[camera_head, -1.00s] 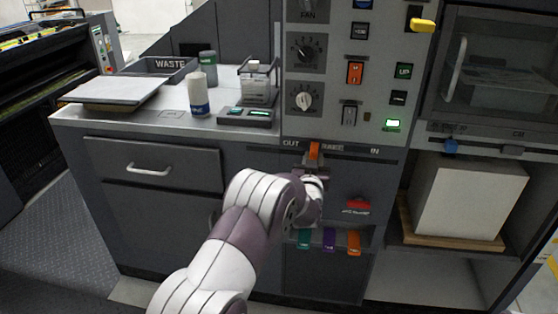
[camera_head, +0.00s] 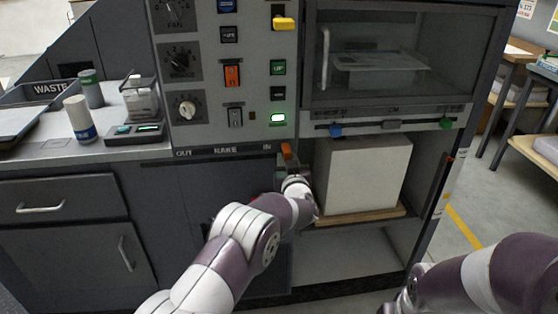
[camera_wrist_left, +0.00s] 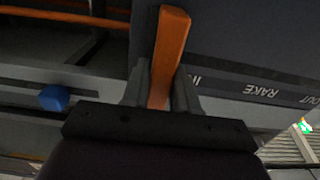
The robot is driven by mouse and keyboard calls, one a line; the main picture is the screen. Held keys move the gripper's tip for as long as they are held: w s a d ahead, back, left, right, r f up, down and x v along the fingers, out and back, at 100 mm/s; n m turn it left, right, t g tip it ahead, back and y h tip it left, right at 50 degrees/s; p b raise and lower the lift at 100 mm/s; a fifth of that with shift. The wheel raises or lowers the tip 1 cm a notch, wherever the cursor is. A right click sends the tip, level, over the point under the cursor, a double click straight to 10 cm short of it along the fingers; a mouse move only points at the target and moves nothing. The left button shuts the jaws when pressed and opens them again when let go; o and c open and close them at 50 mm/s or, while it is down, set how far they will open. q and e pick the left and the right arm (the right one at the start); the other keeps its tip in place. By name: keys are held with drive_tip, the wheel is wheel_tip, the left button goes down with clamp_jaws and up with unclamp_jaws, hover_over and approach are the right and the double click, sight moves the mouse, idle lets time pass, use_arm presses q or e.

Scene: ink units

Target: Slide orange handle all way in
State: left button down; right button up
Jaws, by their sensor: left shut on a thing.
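The orange handle (camera_head: 287,150) stands at the right end of the slot strip (camera_head: 225,150), beside the "IN" label, in the head view. In the left wrist view the handle (camera_wrist_left: 168,55) sits between the two fingers of my left gripper (camera_wrist_left: 160,95), which is shut on it. In the head view my left gripper (camera_head: 292,175) is just below the handle, its fingers mostly hidden by the wrist. My right arm shows at the lower right, but its gripper is not clearly seen.
A control panel (camera_head: 205,120) with knobs and switches rises above the strip. To the right, an open bay holds a white block (camera_head: 365,172) on a wooden board. A blue slider (camera_head: 335,130) sits above the bay. The counter with bottles is at the left.

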use_arm(q)
drive_tip(key=shift+d, duration=0.2)
drive_tip(key=c, duration=1)
unclamp_jaws()
drive_tip(key=shift+o, duration=0.2)
drive_tip(key=shift+w+d, duration=0.15)
drive_tip(key=shift+s, duration=0.2)
drive_tip(key=p+v, duration=0.1)
drive_tip(key=v, duration=1.1)
drive_tip(key=shift+s, duration=0.2)
drive_tip(key=shift+f, duration=0.1)
